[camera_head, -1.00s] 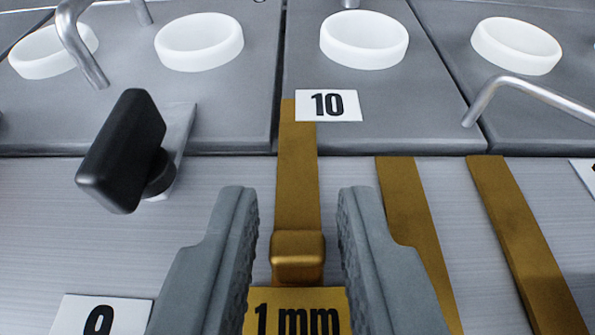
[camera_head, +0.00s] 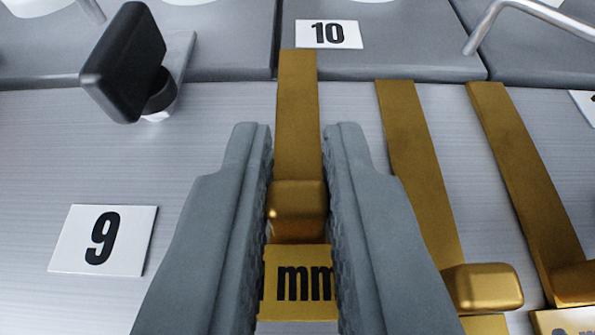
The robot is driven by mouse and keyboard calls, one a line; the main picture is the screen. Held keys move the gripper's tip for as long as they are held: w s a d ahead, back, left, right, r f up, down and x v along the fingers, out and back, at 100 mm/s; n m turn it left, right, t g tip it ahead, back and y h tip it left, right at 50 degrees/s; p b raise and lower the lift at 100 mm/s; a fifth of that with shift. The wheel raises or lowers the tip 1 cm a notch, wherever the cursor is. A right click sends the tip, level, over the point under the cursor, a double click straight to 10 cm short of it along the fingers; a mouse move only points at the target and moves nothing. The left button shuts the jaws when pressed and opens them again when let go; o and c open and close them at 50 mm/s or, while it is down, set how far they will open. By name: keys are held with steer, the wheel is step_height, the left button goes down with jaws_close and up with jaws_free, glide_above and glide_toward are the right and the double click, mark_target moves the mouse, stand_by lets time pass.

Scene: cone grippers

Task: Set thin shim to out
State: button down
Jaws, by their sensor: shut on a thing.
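The thin shim (camera_head: 297,115) is a narrow brass strip with a raised block (camera_head: 297,208) and a plate marked "mm" at its near end; the figure before it is mostly hidden by my left finger. Its far end overlaps the front edge of the grey blocks, just below the "10" label. My gripper (camera_head: 298,150) is shut on the thin shim, with a finger on either side of the raised block. How deep the grip goes is hidden behind the fingers.
Two other brass strips (camera_head: 415,165) (camera_head: 520,165) lie to the right. A black knob (camera_head: 124,62) stands at the left, above a "9" label (camera_head: 103,240). Bent metal rods (camera_head: 485,25) stand over the grey blocks (camera_head: 400,55) at the back.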

mark_target(296, 230)
steer(key=shift+s, duration=1.15)
steer(key=shift+s+f, duration=0.1)
steer(key=c, duration=1.7)
jaws_free()
steer(key=shift+s, duration=0.1)
steer(key=shift+s, duration=0.15)
steer(key=v, duration=1.7)
steer(key=shift+r, duration=0.2)
